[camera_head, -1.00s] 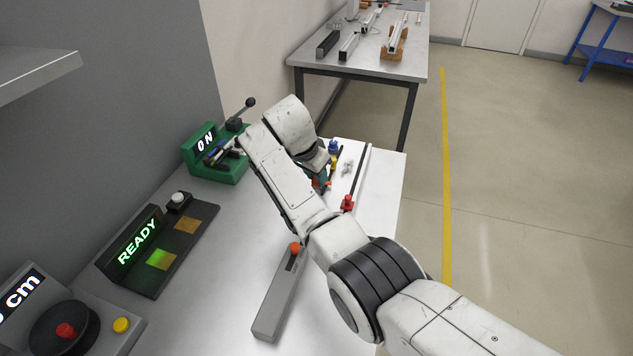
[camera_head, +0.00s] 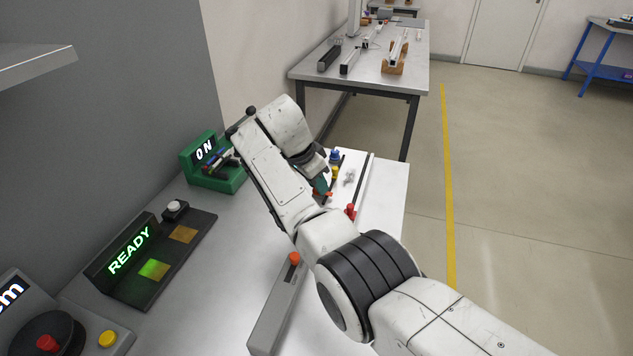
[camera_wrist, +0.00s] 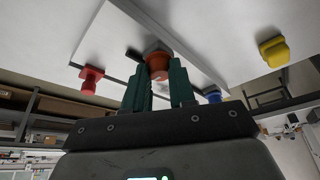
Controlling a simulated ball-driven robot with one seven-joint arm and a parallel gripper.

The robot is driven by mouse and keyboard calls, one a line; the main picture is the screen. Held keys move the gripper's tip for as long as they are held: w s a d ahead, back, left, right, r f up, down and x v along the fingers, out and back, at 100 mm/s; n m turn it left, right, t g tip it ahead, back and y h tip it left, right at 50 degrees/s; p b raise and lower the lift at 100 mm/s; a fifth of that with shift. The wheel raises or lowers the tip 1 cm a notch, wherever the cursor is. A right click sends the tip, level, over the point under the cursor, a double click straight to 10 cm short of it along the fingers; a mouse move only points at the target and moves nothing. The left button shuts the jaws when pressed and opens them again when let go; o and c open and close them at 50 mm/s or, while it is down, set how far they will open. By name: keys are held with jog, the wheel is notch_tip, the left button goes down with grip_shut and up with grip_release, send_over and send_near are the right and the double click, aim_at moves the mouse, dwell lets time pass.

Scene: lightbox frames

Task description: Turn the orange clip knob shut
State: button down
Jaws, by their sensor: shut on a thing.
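The orange clip knob (camera_wrist: 158,68) shows in the wrist view between the two green fingers of my gripper (camera_wrist: 160,88), under a dark grey clip body. The fingers are shut on it from both sides. In the head view only a little orange (camera_head: 328,194) shows beside my gripper (camera_head: 321,184), and my arm hides the rest. Whether the clip is turned open or shut cannot be told.
A red clip (camera_head: 351,211), a yellow clip (camera_head: 336,173) and a blue clip (camera_head: 335,156) are close by on the white board (camera_head: 385,190). A green "ON" device (camera_head: 205,160) stands left.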

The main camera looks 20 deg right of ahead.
jog(key=c, duration=0.9)
grip_release()
jog(key=v, duration=1)
jog(key=shift+a+r, duration=0.2)
jog(key=shift+r, duration=0.15)
